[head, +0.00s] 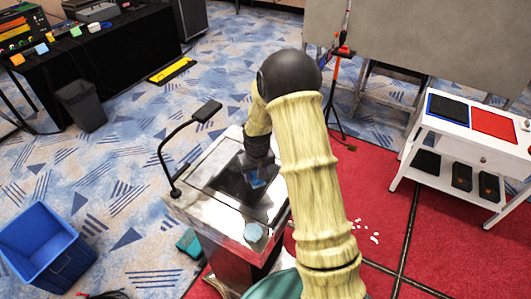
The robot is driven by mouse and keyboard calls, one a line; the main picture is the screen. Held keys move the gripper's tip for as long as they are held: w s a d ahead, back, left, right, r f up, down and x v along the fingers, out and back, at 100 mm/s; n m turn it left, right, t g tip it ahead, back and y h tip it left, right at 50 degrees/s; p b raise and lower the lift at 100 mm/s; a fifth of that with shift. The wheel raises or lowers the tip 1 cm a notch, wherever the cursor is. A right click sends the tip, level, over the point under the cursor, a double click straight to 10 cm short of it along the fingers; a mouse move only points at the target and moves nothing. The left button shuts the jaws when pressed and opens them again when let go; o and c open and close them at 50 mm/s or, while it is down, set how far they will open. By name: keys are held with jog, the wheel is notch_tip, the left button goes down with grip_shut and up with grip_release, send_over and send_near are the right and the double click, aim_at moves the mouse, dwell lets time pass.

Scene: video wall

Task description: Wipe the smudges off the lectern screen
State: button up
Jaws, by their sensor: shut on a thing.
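The lectern (195,207) stands in the middle of the head view, with a light, shiny slanted top. Its dark screen (228,178) is set into that top. My gripper (257,170) points down over the right part of the screen. It is shut on a small blue cloth (257,181), which looks to be at or just above the screen; I cannot tell whether it touches. My arm and gripper hide the screen's right side. I cannot make out any smudges at this size.
A thin gooseneck microphone (165,150) rises at the lectern's left edge. A round pale-blue object (253,232) sits on its front edge. A blue bin (45,245) stands at left, a grey bin (82,105) behind it. A white cart (470,130) stands at right.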

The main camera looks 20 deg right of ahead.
jog(key=shift+w+r+p, duration=0.2)
jog(key=shift+r+p, duration=0.35)
jog(key=shift+r, duration=0.55)
jog(key=shift+s+d, duration=0.1)
jog(key=shift+s, duration=0.05)
jog(key=shift+a, duration=0.2)
jog(key=shift+s, duration=0.1)
